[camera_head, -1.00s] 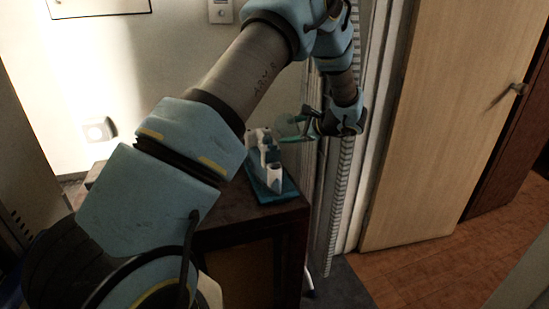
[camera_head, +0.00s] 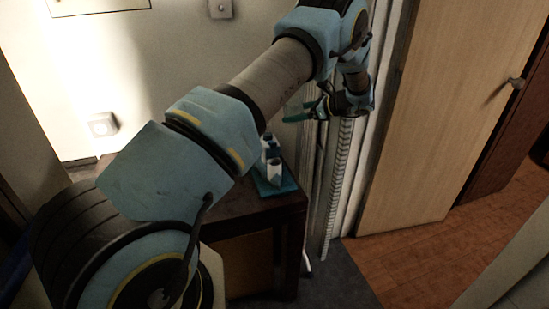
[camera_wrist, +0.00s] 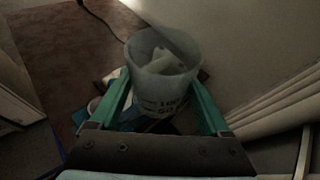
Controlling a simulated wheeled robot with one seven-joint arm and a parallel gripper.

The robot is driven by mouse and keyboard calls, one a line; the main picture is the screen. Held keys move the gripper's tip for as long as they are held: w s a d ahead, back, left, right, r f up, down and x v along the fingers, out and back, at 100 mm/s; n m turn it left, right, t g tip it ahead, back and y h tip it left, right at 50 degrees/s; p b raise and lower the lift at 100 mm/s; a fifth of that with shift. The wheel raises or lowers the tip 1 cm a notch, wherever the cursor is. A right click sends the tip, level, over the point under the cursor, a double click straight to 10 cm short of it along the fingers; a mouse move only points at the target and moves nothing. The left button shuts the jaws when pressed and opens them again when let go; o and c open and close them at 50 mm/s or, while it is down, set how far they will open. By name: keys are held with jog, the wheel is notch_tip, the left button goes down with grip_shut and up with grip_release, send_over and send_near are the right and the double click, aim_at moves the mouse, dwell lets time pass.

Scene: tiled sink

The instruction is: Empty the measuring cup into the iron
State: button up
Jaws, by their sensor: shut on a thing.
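The measuring cup (camera_wrist: 160,88) is a translucent, frosted cup with dark markings, held between the green fingers of my gripper (camera_head: 303,113). In the wrist view its mouth faces up toward the camera. Pale shapes show inside or through it, and I cannot tell whether it holds liquid. In the head view the cup is not clearly visible. The white and blue iron (camera_head: 273,168) stands on a teal base on the dark cabinet, partly hidden by my arm. My gripper is above the iron's level and to its right in the head view.
The dark wooden cabinet (camera_head: 240,215) stands by the wall, its top partly covered by my arm. A pale corrugated strip (camera_head: 338,190) and door frame are close right of my gripper. The wooden door (camera_head: 425,120) is farther right. A cord (camera_wrist: 100,20) lies on the brown surface.

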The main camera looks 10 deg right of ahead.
notch_tip(320, 180, up, 13)
jog(key=p, duration=0.7)
jog(key=shift+w+m+g+y, duration=0.2)
jog(key=shift+m+g+y, duration=0.1)
jog(key=shift+m+y, duration=0.1)
jog(key=shift+f, duration=0.15)
